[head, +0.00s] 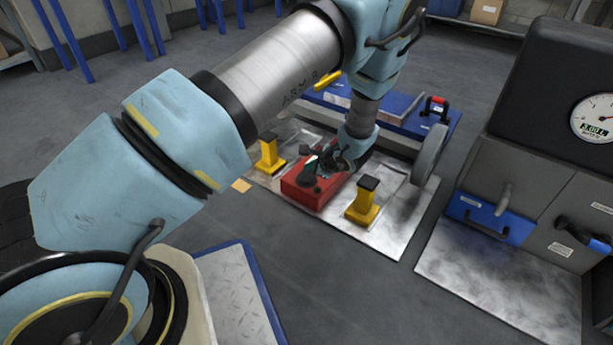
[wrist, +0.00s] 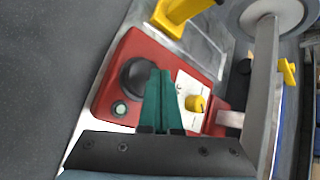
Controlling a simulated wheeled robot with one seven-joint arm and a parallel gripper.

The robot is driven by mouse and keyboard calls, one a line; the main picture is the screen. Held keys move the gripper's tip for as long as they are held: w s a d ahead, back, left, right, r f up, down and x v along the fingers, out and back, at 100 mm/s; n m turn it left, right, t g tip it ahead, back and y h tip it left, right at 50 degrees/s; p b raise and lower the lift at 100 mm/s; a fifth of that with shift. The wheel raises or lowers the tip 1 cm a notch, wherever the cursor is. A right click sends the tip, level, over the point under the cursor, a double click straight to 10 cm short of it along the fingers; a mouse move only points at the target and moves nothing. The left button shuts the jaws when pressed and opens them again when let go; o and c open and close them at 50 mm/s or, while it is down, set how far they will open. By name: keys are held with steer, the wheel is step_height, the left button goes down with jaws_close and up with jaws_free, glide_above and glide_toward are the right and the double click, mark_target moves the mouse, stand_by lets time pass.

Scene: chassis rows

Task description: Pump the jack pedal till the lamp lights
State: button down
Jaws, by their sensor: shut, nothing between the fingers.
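The red jack unit (head: 297,192) sits on the metal floor plate between two yellow stands. In the wrist view the red housing (wrist: 112,78) carries a round black pedal (wrist: 133,76), a small pale-green round lamp (wrist: 120,109) in a dark ring, and a yellow knob (wrist: 195,103) on a white panel. I cannot tell whether the lamp is lit. My gripper (head: 314,168) is shut and empty, above the jack. Its teal fingertips (wrist: 159,76) overlap the right edge of the black pedal in the wrist view; I cannot tell whether they touch it. They hide part of the housing.
Yellow stands flank the jack at left (head: 268,155) and right (head: 363,203). A blue chassis (head: 400,105) with a grey wheel (head: 430,155) stands behind. A grey cabinet (head: 540,190) with a gauge is at right. The floor in front is clear.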

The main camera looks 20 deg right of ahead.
mark_target(309, 178)
stand_by(0.3)
steer(key=shift+f+b, duration=0.4)
steer(key=shift+f+b, duration=0.75)
steer(key=shift+f, duration=0.3)
stand_by(1.2)
steer(key=shift+r, duration=0.15)
steer(key=shift+r+p, duration=1)
steer(key=shift+r, duration=0.3)
steer(key=shift+r+p, duration=1.65)
steer(key=shift+r, duration=0.9)
